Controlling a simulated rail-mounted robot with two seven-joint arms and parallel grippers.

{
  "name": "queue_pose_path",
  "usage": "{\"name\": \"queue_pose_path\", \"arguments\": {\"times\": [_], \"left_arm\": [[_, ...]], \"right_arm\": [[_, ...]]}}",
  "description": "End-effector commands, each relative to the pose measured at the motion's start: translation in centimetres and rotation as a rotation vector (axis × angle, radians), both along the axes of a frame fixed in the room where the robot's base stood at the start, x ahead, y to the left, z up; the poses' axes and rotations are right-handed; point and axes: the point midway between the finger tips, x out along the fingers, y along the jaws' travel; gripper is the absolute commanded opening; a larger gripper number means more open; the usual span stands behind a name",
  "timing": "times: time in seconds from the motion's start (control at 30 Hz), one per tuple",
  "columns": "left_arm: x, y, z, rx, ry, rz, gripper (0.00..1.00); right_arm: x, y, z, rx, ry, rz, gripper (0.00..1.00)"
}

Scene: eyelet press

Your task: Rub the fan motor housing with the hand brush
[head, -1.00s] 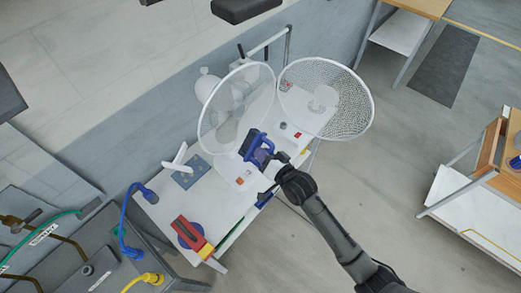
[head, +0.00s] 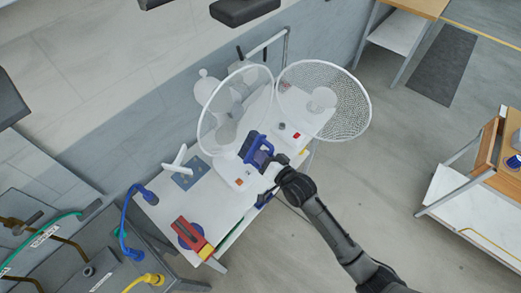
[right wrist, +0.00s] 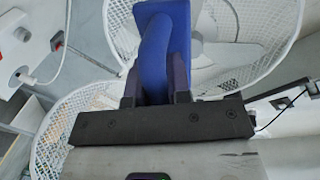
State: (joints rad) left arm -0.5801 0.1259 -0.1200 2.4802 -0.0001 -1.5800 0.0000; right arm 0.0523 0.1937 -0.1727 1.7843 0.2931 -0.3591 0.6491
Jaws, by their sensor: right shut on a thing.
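The fan stands at the back of the white bench in the head view. Its motor housing (head: 207,86) is a white rounded body behind the left wire guard, partly hidden by it. The hand brush (head: 254,147) is blue and is held in front of the left guard's lower edge, apart from the housing. My right gripper (head: 274,166) is shut on its handle. In the right wrist view the blue handle (right wrist: 155,62) sits between the dark fingers (right wrist: 157,85), with wire guards behind it. My left gripper is not in view.
The left guard (head: 203,135) and the right guard (head: 368,108) stand side by side. Open floor is to the right.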

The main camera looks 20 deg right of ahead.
Motion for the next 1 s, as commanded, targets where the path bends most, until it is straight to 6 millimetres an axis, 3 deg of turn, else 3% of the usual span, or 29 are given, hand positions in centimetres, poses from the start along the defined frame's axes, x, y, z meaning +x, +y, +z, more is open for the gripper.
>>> {"name": "queue_pose_path", "arguments": {"times": [0.5, 1.0], "left_arm": [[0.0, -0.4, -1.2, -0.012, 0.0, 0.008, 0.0], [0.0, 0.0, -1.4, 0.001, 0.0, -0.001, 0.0]], "right_arm": [[4.3, 1.8, 0.0, 0.005, -0.011, 0.009, 0.0], [5.2, 2.3, 0.1, 0.006, -0.013, 0.012, 0.0]]}}
